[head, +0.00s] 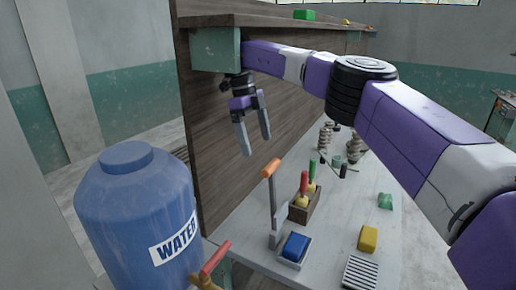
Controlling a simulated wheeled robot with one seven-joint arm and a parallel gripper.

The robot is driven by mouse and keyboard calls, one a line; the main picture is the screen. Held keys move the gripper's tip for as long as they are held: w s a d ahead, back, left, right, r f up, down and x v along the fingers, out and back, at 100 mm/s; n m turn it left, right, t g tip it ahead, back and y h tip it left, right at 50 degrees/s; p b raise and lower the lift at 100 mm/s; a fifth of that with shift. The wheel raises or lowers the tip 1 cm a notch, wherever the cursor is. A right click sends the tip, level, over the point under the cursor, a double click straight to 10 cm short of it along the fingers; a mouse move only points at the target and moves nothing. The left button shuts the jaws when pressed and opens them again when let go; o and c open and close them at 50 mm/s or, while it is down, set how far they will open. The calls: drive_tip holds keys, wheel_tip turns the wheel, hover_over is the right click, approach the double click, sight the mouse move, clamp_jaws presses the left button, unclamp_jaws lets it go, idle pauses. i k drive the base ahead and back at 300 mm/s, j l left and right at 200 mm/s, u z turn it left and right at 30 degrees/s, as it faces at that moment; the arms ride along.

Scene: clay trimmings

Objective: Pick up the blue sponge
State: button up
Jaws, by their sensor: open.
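The blue sponge (296,246) sits in a small grey tray (279,258) near the front left of the light-coloured bench. My gripper (254,137) is open and empty. It hangs with its fingers pointing down, in front of the dark wooden panel, well above the bench and up and to the left of the sponge. No part of the gripper touches the sponge.
An orange-handled lever (272,198) stands just behind the sponge. A wooden box (305,207) holds red- and green-handled tools. A yellow block (368,239), a slatted grey piece (360,272) and a green item (385,201) lie right. A blue water barrel (135,215) stands left.

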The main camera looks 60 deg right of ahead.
sight(293, 250)
drive_tip(key=k, duration=1)
